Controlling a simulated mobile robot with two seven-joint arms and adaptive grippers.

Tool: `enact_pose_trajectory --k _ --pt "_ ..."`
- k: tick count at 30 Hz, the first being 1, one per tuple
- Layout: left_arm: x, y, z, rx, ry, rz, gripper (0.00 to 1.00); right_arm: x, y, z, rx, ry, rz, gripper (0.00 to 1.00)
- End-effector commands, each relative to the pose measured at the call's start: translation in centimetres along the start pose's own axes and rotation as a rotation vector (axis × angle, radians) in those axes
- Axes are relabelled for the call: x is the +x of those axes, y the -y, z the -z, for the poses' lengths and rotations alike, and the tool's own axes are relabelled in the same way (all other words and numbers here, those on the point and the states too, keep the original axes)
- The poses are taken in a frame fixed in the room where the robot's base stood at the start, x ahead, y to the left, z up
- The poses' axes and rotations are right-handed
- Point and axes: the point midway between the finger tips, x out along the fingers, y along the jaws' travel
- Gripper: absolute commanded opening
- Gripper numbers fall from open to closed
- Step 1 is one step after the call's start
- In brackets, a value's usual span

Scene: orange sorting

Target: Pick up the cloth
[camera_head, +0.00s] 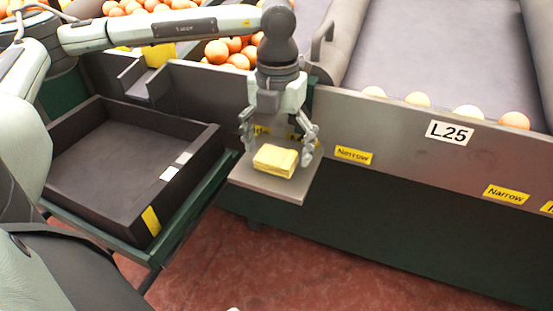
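The cloth (275,160) is a small folded yellow pad. It lies on a grey shelf plate (297,193) that sticks out from the side of the sorting machine. My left gripper (279,148) points down just above and behind the cloth, with its fingers spread wide on either side. It is open, and no contact with the cloth can be made out. My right gripper is not in view.
An empty dark tray (100,160) stands on a green frame left of the shelf. Oranges (218,52) lie in bins behind. Red floor (300,270) is below.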

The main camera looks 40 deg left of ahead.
Motion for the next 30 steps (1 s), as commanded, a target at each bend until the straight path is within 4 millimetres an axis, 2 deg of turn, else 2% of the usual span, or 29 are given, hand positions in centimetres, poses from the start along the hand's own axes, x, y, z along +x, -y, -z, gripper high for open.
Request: enact_pose_trajectory --k 1,11,19,23,29,30 --pt "0.0 0.0 0.0 0.000 0.000 0.000 0.77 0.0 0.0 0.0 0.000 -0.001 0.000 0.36" --pt "0.0 0.0 0.0 0.000 0.000 0.000 0.37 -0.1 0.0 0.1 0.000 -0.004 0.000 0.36" --pt "-0.2 0.0 0.0 0.000 0.000 0.000 0.36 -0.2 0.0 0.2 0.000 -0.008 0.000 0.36" --pt "-0.9 0.1 -0.1 0.000 0.002 0.001 0.36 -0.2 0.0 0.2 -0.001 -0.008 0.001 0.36" --pt "-4.2 0.1 -0.1 0.000 0.003 0.002 0.36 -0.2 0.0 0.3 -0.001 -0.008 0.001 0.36" --pt "-4.6 -0.2 0.8 0.001 0.002 0.002 0.36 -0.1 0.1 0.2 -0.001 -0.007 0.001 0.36"
